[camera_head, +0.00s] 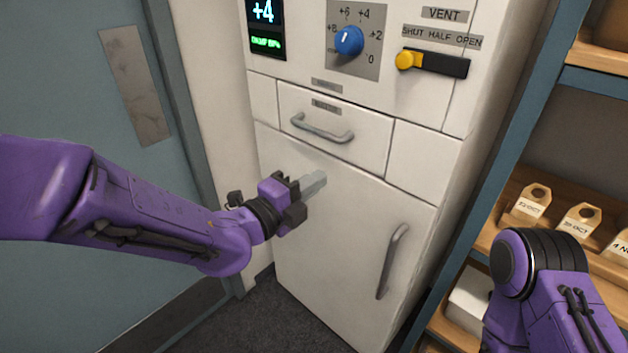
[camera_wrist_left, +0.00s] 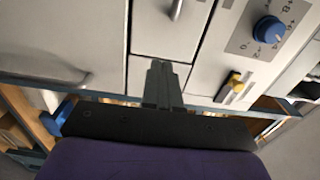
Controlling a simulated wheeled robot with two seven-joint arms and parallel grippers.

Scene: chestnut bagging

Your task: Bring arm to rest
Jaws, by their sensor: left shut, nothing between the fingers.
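My left arm comes in from the left in the head view. Its gripper (camera_head: 314,184) is shut and empty in front of the white cabinet's lower door (camera_head: 350,235), below the drawer (camera_head: 340,137). In the left wrist view the shut fingers (camera_wrist_left: 160,80) point toward the cabinet front. My right arm (camera_head: 550,285) shows at the lower right of the head view, folded before the shelves. Its gripper is out of the picture.
The cabinet carries a blue dial (camera_head: 349,40), a yellow vent lever (camera_head: 407,60) near SHUT, a drawer handle (camera_head: 322,129) and a door handle (camera_head: 393,262). The drawer and door look closed. Shelves with labelled bags (camera_head: 532,203) stand at the right. A blue-grey door (camera_head: 60,85) is at the left.

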